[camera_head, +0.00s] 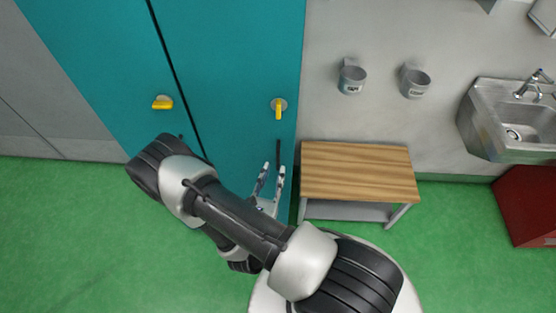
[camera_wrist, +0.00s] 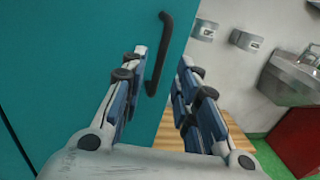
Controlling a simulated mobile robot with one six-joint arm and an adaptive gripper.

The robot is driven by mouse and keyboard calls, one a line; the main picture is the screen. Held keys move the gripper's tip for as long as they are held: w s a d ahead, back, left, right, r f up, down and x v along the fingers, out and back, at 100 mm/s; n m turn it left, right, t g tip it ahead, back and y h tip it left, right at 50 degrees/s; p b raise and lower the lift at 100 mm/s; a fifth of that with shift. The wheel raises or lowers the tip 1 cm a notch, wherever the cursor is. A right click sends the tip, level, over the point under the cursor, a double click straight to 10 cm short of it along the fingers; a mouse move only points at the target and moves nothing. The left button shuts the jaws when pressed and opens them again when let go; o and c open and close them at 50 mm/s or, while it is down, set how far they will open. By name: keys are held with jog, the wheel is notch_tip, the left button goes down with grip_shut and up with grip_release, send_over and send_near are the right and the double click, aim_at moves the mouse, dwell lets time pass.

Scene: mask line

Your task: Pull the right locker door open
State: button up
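The right locker door (camera_head: 235,55) is a teal panel and looks shut, with a dark seam on its left side. Its yellow latch (camera_head: 279,109) points downward. Below the latch is a black bar handle (camera_head: 278,151), also large in the wrist view (camera_wrist: 160,55). My gripper (camera_head: 272,170) is open and empty, just in front of the door by the handle's lower end. In the wrist view the handle shows between the two fingertips (camera_wrist: 164,60); contact is not visible. My arm hides the lower part of the door.
The left locker door (camera_head: 90,40) has a sideways yellow latch (camera_head: 162,102). A wooden-topped bench (camera_head: 358,172) stands close to the right of the locker. Two wall cups, a sink (camera_head: 510,120) and a red box (camera_head: 530,205) are further right. Green floor is clear at left.

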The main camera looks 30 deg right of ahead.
aim_at(278, 162)
jog(key=x, duration=0.6)
jog(key=shift+b, duration=0.3)
jog(key=shift+c, duration=0.4)
grip_shut()
